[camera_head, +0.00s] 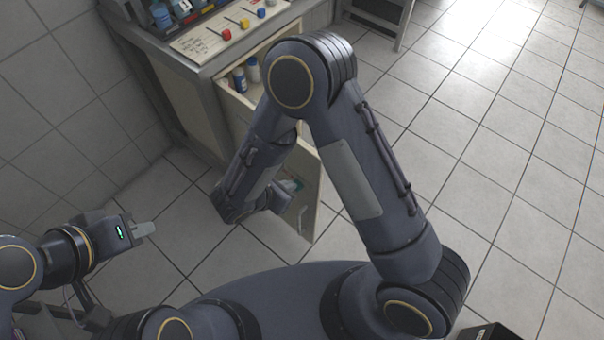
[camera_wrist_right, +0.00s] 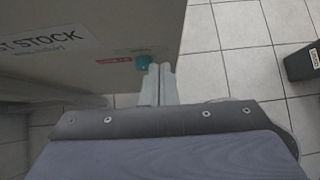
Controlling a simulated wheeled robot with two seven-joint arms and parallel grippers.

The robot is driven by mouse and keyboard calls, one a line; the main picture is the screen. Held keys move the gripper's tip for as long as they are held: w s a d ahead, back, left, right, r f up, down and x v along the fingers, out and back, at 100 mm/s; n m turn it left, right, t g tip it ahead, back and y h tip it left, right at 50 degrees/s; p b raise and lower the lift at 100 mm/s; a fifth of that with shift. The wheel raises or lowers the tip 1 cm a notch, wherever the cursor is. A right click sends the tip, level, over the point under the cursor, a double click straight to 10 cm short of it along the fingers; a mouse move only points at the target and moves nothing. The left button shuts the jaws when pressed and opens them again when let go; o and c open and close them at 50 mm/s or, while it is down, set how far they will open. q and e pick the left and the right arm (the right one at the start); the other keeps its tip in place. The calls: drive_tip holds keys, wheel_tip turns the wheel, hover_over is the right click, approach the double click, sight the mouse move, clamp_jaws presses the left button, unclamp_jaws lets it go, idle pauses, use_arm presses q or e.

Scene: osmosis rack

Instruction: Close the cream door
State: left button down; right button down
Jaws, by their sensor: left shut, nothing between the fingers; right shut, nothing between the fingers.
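The cream door (camera_head: 310,205) stands open, swung out from the cabinet (camera_head: 190,105) towards me; my right arm hides part of it. In the right wrist view the door panel (camera_wrist_right: 100,75) fills the upper left, with a label partly reading "STOCK" and a small red label beside a teal round piece (camera_wrist_right: 142,62). My right gripper (camera_wrist_right: 160,68) is shut and empty, its fingertips at the door's edge near the teal piece; I cannot tell whether they touch. My left gripper (camera_head: 146,229) is shut and empty, low at the left, well apart from the door.
Bottles (camera_head: 240,80) stand inside the open cabinet. A panel with coloured knobs (camera_head: 230,34) lies on top. A tiled wall (camera_head: 60,90) bounds the left. A dark bin (camera_wrist_right: 302,64) shows at the wrist view's right. The tiled floor (camera_head: 510,150) at the right is clear.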

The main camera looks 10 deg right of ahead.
sight(309, 173)
drive_tip(key=shift+w+d+f+p, duration=0.15)
drive_tip(key=shift+w+d+f, duration=0.1)
drive_tip(key=shift+w+d, duration=0.4)
drive_tip(key=shift+w+d+f+p, duration=0.15)
drive_tip(key=shift+w+d+f, duration=0.2)
drive_tip(key=shift+d, duration=0.5)
drive_tip(key=shift+w+d+f+p, duration=0.15)
drive_tip(key=shift+w+d, duration=0.45)
drive_tip(key=shift+d, duration=0.15)
drive_tip(key=shift+d, duration=0.1)
